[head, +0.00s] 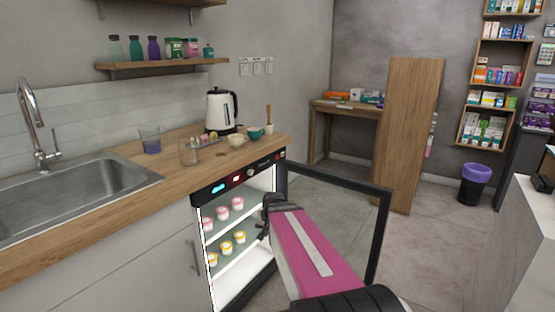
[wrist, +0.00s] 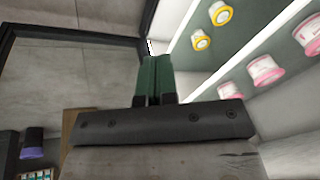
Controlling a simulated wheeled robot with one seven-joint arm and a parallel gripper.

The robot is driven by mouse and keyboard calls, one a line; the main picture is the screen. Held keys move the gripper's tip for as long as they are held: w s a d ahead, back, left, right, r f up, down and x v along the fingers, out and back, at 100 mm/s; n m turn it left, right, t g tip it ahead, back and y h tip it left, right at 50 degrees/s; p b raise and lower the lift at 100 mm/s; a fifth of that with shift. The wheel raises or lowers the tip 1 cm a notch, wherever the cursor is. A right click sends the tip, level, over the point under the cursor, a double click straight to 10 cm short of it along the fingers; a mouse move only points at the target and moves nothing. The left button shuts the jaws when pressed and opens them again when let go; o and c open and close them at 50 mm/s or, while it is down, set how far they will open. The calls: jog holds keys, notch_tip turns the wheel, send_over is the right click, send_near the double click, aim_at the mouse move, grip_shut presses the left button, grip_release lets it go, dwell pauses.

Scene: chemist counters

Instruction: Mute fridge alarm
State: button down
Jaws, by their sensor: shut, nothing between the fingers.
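The small fridge under the counter has a black control panel (head: 240,178) along its top edge. On the panel are a lit cyan display (head: 218,188), a small red-lit element (head: 236,179) and a round knob (head: 251,172). The fridge door (head: 384,225), a dark frame with glass, stands wide open to the right. My gripper (head: 266,215) is in front of the lit opening, below and right of the panel. In the wrist view its green fingers (wrist: 156,75) are together and empty. The panel is not visible in the wrist view.
Pink-labelled jars (head: 222,213) and yellow-lidded jars (head: 226,248) stand on the fridge shelves. A kettle (head: 221,111), cups and a sink (head: 75,190) are on the wooden counter above. The open door frame is close beside my arm.

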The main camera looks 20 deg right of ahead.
aim_at(277, 157)
jog(key=w+d+r+m+t, duration=0.8)
jog(key=w+d+r+m, duration=0.3)
jog(key=w+d+r, duration=0.8)
jog(key=d+r, duration=0.1)
jog(key=d, duration=0.2)
jog(key=shift+d+r+m+t+h, duration=0.15)
jog(key=shift+d+m+t+h, duration=0.15)
jog(key=shift+d, duration=0.1)
jog(key=w+a, duration=0.5)
jog(key=w, duration=0.1)
jog(key=shift+w+a, duration=0.2)
jog(key=shift+w, duration=0.2)
jog(key=shift+w+a, duration=0.1)
dwell(0.5)
jog(key=shift+w+a, duration=0.2)
jog(key=shift+w, duration=0.05)
